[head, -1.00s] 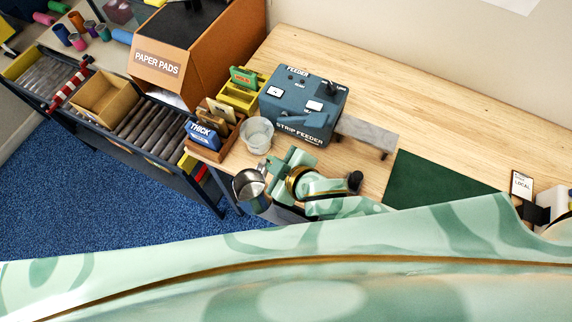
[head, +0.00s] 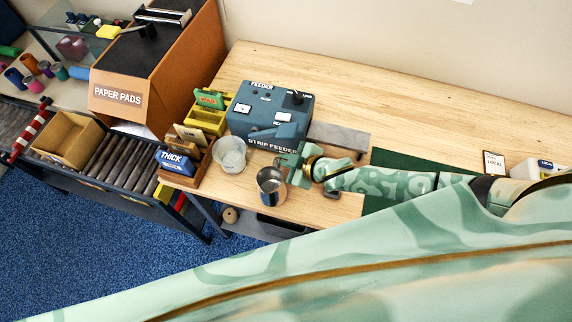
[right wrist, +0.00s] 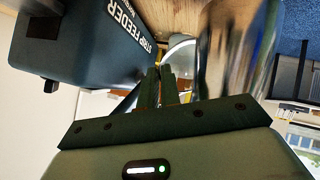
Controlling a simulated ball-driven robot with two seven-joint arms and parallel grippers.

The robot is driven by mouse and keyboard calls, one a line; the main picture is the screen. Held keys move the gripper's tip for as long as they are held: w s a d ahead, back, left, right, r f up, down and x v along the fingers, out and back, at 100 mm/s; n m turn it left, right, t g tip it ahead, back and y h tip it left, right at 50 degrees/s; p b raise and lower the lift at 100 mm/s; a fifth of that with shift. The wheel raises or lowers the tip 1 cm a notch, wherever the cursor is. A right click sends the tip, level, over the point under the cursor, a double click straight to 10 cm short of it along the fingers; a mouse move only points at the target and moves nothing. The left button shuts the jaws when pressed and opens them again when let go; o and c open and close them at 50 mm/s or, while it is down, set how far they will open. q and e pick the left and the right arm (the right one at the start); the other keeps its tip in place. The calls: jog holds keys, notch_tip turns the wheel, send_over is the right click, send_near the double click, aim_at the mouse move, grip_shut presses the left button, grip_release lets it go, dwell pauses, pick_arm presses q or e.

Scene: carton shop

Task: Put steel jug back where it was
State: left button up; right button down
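The steel jug (head: 271,187) is open-topped and shiny, and it looks nearly upright at the table's front edge. My right gripper (head: 291,165) is just right of it, with its fingers close together at the jug's side. In the right wrist view the fingers (right wrist: 160,88) are together, and the jug (right wrist: 238,50) is large and blurred beside them. The grip appears to be on its handle, which is mostly hidden. I cannot tell whether the jug's base touches the table. My left gripper is not in view.
The wooden table (head: 400,110) is bare at the back.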

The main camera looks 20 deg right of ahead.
notch_tip(320, 180, down, 3)
jog(key=shift+f+b, duration=0.1)
jog(key=shift+b, duration=0.25)
jog(key=c, duration=1.6)
grip_release()
jog(key=shift+d, duration=0.1)
jog(key=p+v, duration=0.1)
jog(key=v, duration=1.1)
jog(key=shift+p, duration=0.4)
